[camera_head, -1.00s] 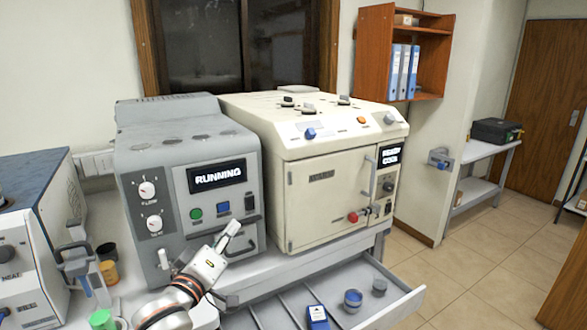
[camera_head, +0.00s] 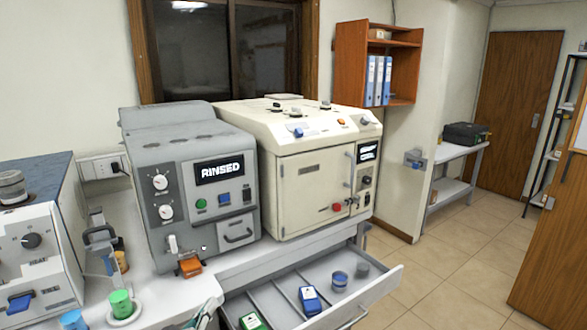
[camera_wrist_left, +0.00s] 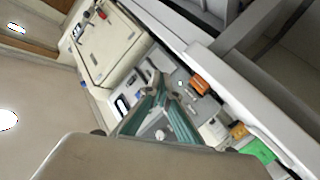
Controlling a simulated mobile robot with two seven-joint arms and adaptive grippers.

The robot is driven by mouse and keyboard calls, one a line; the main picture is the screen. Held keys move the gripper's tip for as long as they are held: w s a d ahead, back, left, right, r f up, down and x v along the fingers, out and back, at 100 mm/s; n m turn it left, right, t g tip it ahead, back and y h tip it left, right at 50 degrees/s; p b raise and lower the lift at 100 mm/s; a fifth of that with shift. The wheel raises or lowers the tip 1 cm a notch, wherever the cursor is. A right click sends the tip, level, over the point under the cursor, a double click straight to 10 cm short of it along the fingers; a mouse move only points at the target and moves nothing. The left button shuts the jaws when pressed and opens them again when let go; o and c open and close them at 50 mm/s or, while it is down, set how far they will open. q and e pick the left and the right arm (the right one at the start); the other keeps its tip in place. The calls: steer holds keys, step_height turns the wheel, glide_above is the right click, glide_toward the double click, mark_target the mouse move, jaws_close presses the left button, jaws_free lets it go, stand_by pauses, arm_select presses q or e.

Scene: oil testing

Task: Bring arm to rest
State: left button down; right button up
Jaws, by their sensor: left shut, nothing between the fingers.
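My left gripper (camera_head: 208,310) shows only in part at the bottom edge of the head view, in front of the bench and left of the open drawer. In the left wrist view its green fingers (camera_wrist_left: 160,82) come together at the tips, shut with nothing between them. The grey machine (camera_head: 152,150) stands beyond it, with its display (camera_head: 219,169) reading RINSED. My right gripper is in neither view.
An open drawer (camera_head: 383,300) juts out, holding a blue device (camera_head: 309,300), a green device (camera_head: 253,321) and a blue container (camera_head: 340,280). An orange block (camera_head: 190,266) sits before the grey machine. A cream machine (camera_head: 312,180) stands right; a green-topped container (camera_head: 121,304) stands left.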

arm_select(q)
steer(key=s+a+f+m+g+y, duration=0.1)
steer(key=s+f+m+g, duration=0.4)
steer(key=s+f, duration=2.1)
steer(key=a+f+m, duration=0.1)
steer(key=m, duration=0.2)
steer(key=shift+s+a+g, duration=0.2)
steer(key=shift+s+g, duration=0.05)
steer(key=shift+g, duration=0.05)
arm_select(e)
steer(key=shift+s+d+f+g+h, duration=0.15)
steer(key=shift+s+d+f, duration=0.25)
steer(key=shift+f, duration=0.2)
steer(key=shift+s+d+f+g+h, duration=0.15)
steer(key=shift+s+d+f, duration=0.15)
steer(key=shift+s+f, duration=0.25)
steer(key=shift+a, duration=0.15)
